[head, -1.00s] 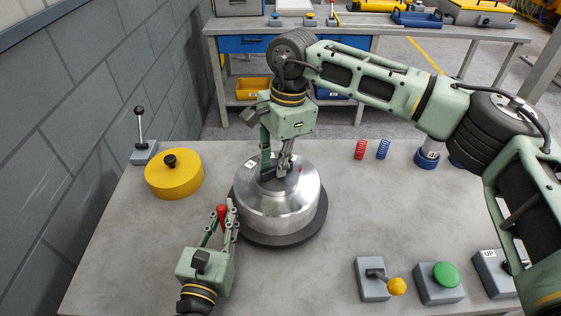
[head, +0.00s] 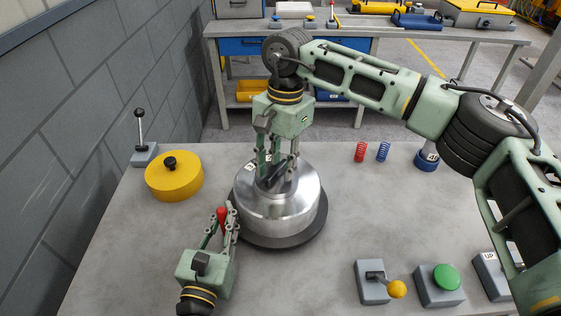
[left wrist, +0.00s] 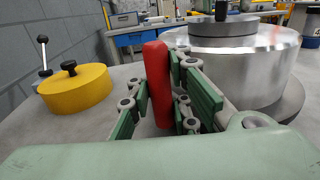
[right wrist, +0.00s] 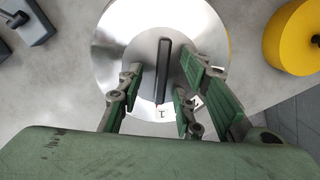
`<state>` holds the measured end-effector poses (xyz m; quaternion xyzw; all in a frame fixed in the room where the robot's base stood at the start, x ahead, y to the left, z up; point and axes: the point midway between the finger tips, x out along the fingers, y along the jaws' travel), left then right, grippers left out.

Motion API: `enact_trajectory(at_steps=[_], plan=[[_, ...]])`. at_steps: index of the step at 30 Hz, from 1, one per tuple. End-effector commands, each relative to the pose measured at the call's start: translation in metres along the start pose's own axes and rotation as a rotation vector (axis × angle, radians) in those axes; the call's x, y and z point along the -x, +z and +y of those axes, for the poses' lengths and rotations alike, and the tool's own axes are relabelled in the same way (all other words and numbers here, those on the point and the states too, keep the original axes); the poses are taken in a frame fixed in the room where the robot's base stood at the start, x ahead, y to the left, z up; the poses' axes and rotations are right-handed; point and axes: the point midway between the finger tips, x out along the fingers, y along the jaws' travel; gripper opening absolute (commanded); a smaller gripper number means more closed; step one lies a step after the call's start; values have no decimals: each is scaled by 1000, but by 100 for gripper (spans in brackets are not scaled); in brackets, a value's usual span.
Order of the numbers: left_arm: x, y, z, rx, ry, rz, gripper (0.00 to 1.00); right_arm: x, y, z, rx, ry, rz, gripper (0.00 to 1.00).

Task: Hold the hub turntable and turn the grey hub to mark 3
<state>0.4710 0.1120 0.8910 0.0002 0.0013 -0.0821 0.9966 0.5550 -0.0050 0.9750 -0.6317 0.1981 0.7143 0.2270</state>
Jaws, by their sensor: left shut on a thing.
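The silver-grey hub (head: 275,215) stands on the dark round turntable (head: 285,244) at the centre of the table. A dark raised bar (right wrist: 162,70) crosses its top. In the right wrist view, a small red mark lies at the bar's near end, beside a label reading 1 (right wrist: 162,114); a second label (right wrist: 196,102) is partly hidden by a finger. My right gripper (head: 277,172) points down over the hub, its fingers open on both sides of the bar with gaps. My left gripper (head: 222,217) is shut on an upright red handle (left wrist: 157,80) beside the turntable.
A yellow drum (head: 173,180) and a lever box (head: 144,152) stand at the left by the wall. A red spring (head: 360,151) and a blue spring (head: 383,150) stand at the back right. A yellow-knob lever (head: 397,288) and green button (head: 447,276) are at the front right.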

Motion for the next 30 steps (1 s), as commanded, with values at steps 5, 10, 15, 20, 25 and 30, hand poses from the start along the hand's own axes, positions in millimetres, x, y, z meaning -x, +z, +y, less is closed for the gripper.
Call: enact_trajectory(at_steps=[5,10,15,20,25,30], plan=[[2,-3,5,-12,10,5,0,-1,0,0,0,1,-1,33],[2,-3,5,-12,10,5,0,11,0,0,0,0,1,33],[2,-3,5,-12,10,5,0,44,-2,0,0,-3,0,33],[2,-3,5,-12,10,5,0,78,-3,0,-2,-3,-1,33],[2,-3,5,-12,10,5,0,105,-4,1,-2,-2,-3,33],[2,-3,5,-12,11,5,0,117,-3,1,2,1,5,33]])
